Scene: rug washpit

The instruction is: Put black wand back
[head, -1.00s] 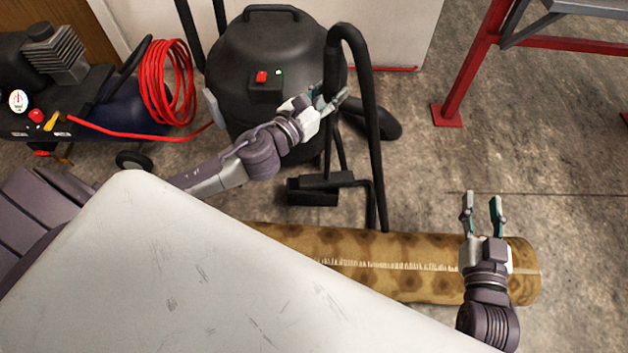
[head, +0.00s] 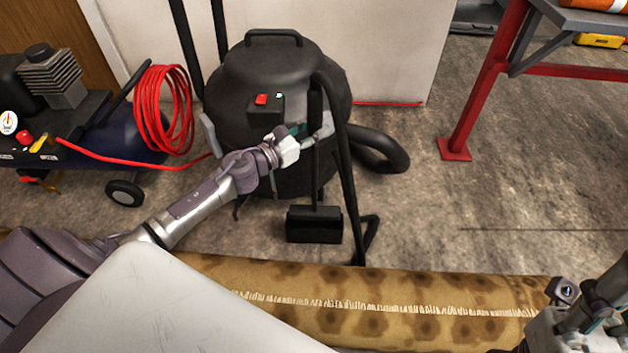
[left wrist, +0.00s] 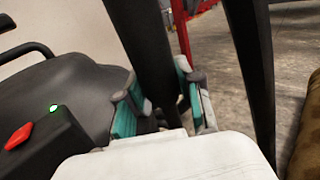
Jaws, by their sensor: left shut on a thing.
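The black wand (head: 316,100) stands nearly upright in front of the black vacuum (head: 235,85). It ends below in a wide black floor head (head: 314,224); I cannot tell whether this touches the floor. My left gripper (head: 312,132) is shut on the wand at its upper part. In the left wrist view the wand (left wrist: 146,45) passes between the teal-padded fingers of the left gripper (left wrist: 160,102). A black hose (head: 352,180) loops down just right of the wand. My right gripper (head: 590,305) is at the lower right corner, its fingers not clearly shown.
A rolled patterned rug (head: 400,310) lies across the front. A compressor (head: 75,125) with a coiled red hose (head: 163,110) stands left. A pale grey bracket (head: 209,135) juts from the vacuum's left side. A red stand (head: 480,95) is at right, with bare floor before it.

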